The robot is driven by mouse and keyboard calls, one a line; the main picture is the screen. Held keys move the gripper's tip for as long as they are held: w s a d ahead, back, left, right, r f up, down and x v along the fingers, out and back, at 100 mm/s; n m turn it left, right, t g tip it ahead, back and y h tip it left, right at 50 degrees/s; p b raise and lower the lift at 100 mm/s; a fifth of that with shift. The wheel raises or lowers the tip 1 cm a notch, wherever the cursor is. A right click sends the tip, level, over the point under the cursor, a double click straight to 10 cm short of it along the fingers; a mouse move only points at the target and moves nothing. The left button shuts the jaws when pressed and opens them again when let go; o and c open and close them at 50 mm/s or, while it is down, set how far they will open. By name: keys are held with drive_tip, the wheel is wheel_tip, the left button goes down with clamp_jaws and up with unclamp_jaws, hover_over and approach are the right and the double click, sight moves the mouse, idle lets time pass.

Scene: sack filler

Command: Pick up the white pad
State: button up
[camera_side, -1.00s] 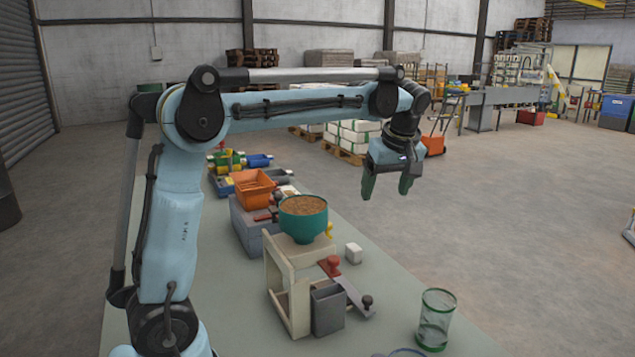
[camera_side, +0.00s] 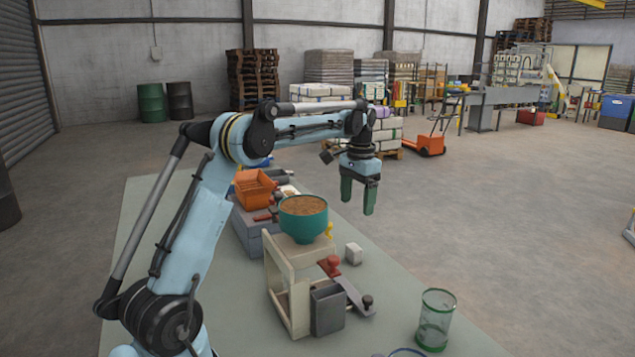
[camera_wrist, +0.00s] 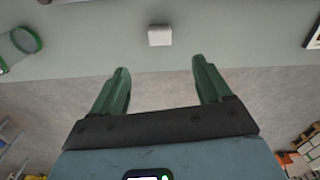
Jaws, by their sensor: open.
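The white pad (camera_side: 353,253) is a small pale block on the grey-green table, just right of the cream stand. It also shows in the wrist view (camera_wrist: 160,36), near the top centre, beyond my fingertips. My gripper (camera_side: 357,208) is above the pad in the side view, apart from it, with its green fingers pointing down. In the wrist view my gripper (camera_wrist: 162,64) is open, and nothing is between the fingers.
A cream stand (camera_side: 285,270) carries a teal bowl (camera_side: 304,232) of brown grains left of the pad. A red-knobbed lever (camera_side: 345,287) and a grey bin (camera_side: 328,310) are in front. A green-rimmed glass (camera_side: 435,320) stands front right. An orange crate (camera_side: 254,189) is behind.

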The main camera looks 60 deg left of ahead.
drive_tip(key=a+m, duration=0.1)
hover_over(354, 247)
drive_tip(key=shift+m, duration=0.3)
drive_tip(key=f, duration=0.5)
drive_tip(key=a+f, duration=0.1)
drive_tip(key=f, duration=0.1)
drive_tip(key=shift+s+f, duration=0.1)
drive_tip(key=shift+f, duration=0.2)
drive_tip(key=shift+d+f, duration=0.25)
drive_tip(key=shift+f, duration=1.1)
drive_tip(key=shift+d+f, duration=0.2)
drive_tip(key=shift+f, duration=1.1)
drive_tip(key=c, duration=1.1)
drive_tip(key=shift+c, duration=0.2)
drive_tip(key=shift+r, duration=0.1)
